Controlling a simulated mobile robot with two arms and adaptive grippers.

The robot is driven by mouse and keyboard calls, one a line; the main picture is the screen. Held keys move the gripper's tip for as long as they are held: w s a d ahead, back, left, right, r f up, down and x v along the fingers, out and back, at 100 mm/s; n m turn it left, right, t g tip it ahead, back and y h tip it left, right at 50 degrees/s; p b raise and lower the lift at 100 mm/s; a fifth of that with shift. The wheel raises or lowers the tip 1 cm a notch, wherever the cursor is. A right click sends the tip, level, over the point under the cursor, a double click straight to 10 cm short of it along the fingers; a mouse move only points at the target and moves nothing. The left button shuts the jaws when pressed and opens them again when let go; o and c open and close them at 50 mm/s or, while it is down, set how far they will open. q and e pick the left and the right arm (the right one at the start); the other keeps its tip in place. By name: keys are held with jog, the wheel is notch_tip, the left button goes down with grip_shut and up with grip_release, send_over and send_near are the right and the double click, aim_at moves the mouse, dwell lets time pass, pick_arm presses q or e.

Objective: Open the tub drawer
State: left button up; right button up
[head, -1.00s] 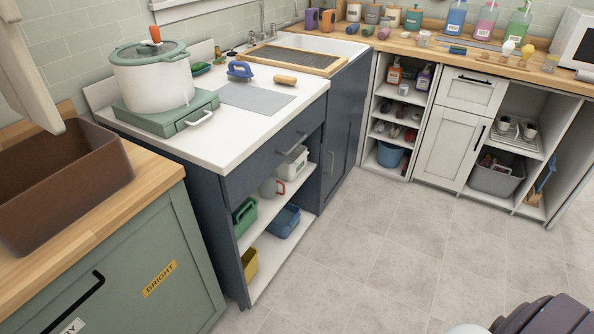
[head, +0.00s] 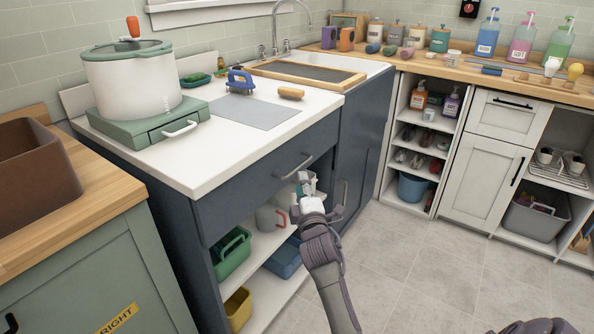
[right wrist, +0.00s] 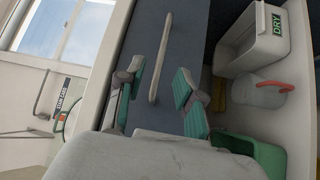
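The dark blue drawer (head: 265,179) sits under the white countertop and looks shut. Its pale bar handle (head: 293,166) also shows in the right wrist view (right wrist: 161,58), ahead of and between the fingers. My right gripper (head: 308,184) is in front of the cabinet, just below and right of that handle. In the right wrist view it is open (right wrist: 156,88), with teal finger pads apart and nothing between them. A white tub-shaped pot (head: 136,85) stands on a green base with its own small shut drawer (head: 175,134). My left gripper is not in view.
Open shelves (head: 262,297) below the drawer hold a green caddy (head: 232,254), a blue bin (head: 284,258) and a jug with a red handle. A brown bin (head: 38,165) stands on the wooden counter at left. The tiled floor at right is clear.

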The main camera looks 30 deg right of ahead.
aim_at(297, 168)
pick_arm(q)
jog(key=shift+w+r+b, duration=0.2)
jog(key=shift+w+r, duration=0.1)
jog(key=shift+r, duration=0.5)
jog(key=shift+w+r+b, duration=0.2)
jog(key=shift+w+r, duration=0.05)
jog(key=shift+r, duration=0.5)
pick_arm(e)
jog(key=shift+x, duration=3.8)
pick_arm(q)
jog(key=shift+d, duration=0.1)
pick_arm(e)
grip_shut()
jog(key=shift+f, duration=0.1)
